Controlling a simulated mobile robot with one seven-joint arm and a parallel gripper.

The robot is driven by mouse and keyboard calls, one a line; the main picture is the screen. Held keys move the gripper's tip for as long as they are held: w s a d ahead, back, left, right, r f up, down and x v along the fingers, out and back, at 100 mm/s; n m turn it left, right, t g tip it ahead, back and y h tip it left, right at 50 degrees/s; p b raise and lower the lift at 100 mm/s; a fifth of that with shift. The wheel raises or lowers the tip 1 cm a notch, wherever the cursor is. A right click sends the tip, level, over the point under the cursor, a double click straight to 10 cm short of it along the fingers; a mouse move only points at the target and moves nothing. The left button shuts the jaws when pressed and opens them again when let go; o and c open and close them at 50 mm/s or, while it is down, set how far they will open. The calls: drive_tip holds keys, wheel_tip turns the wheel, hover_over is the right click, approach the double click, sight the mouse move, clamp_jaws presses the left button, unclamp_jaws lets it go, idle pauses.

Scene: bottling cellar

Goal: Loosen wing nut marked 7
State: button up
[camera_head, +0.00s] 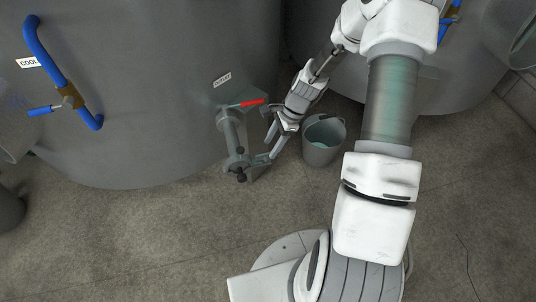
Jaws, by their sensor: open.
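My gripper (266,146) is at the lower front of the big grey tank, just right of an outlet fitting. Its jaws are open, with one finger low beside the fitting's end. The grey outlet pipe (230,128) runs down from the tank below a red lever (252,103). At its lower end is a clamp-like fitting (237,163) with small dark knobs. No number 7 is readable, and I cannot tell which part is the wing nut. I cannot tell whether the lower finger touches the fitting.
A grey bucket (324,146) with pale green contents stands right of my gripper. Another tank (455,80) stands behind my arm. The floor (130,235) in front is clear.

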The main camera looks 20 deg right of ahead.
sight(267, 153)
drive_tip(key=shift+b+x, duration=0.45)
drive_tip(key=shift+x, duration=1.35)
clamp_jaws()
